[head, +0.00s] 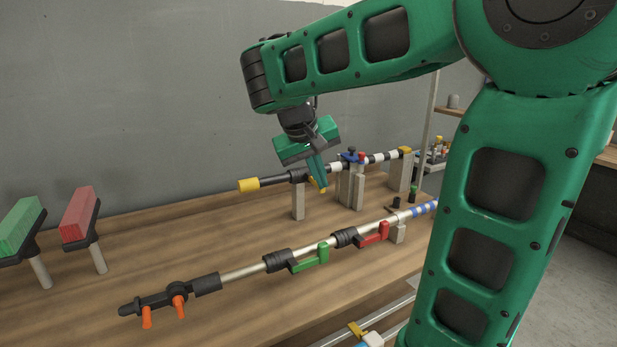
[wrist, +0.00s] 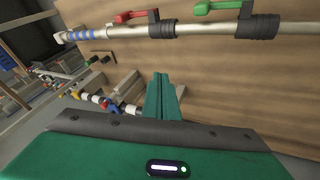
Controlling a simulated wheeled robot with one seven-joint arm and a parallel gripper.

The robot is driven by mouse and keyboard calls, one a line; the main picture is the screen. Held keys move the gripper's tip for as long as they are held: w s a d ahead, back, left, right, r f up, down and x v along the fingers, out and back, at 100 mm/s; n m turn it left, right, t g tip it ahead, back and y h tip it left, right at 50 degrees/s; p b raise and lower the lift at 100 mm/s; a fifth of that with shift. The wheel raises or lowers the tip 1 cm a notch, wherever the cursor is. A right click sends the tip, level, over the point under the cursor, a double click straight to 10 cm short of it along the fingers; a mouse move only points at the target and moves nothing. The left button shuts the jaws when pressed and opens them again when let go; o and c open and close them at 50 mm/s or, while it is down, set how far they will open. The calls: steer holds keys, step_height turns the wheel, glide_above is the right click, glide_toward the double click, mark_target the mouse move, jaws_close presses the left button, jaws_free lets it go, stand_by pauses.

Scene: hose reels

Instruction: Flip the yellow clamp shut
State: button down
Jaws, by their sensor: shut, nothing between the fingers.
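My gripper (head: 321,186) is shut and empty, pointing down at the rear pole (head: 272,181) in the head view. A small yellow piece (head: 312,183), which looks like the yellow clamp's lever, shows beside the fingers, next to a black collar (head: 298,175) on that pole. The fingers cover part of it, so I cannot tell whether they touch it or how far it is turned. In the wrist view my closed green fingers (wrist: 163,94) are seen from above, and the yellow lever cannot be made out there.
The front pole (head: 240,272) carries a green lever (head: 310,259) and a red lever (head: 374,235). Grey posts (head: 298,203) support the rear pole, with blue (head: 352,157) and red fittings farther right. Green (head: 22,228) and red (head: 80,214) blocks stand at left. The wooden bench (head: 75,315) is bare at front left.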

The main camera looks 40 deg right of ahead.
steer(key=w+a+r+t+h, duration=0.1)
steer(key=w+a+r, duration=0.3)
steer(key=w, duration=0.4)
steer(key=shift+a+n, duration=0.3)
steer(key=shift+a, duration=0.15)
steer(key=shift+d, duration=0.1)
steer(key=w+d+f, duration=0.1)
steer(key=d+f, duration=0.6)
steer(key=d, duration=0.2)
steer(key=shift+w+f, duration=0.3)
steer(key=shift+f, duration=0.1)
